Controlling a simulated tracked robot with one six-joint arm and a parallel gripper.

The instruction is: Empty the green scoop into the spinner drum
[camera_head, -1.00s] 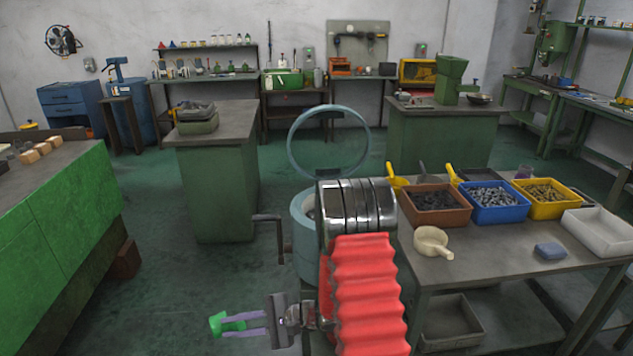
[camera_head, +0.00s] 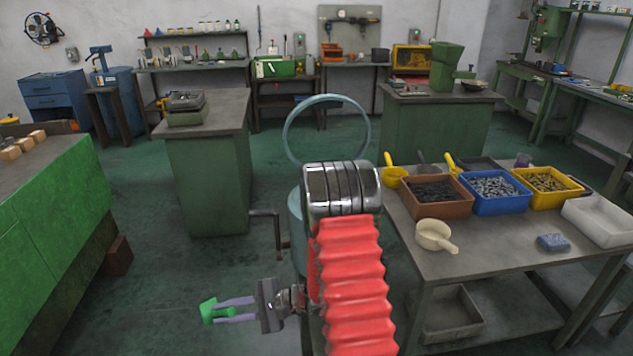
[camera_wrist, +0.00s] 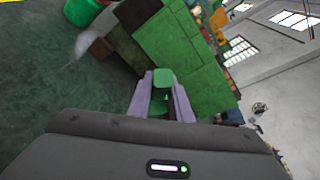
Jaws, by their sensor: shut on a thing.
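My gripper (camera_head: 218,312) is at the lower left of my arm in the head view, its two purple fingers pointing left. It is shut on the green scoop (camera_head: 209,310). In the wrist view the scoop (camera_wrist: 161,80) sits between the fingers; what it holds I cannot tell. The spinner drum (camera_head: 295,218) is pale blue, behind my red-sleeved arm and mostly hidden by it. Its round ring-shaped lid (camera_head: 287,133) stands up above it, and a crank handle (camera_head: 265,213) sticks out at its left. The scoop is apart from the drum, to its lower left in the picture.
At right a table (camera_head: 505,262) bears brown (camera_head: 436,210), blue (camera_head: 492,206) and yellow (camera_head: 546,203) bins of small parts, a cream scoop (camera_head: 434,235) and a white tray (camera_head: 600,222). A green cabinet (camera_head: 50,220) stands at left.

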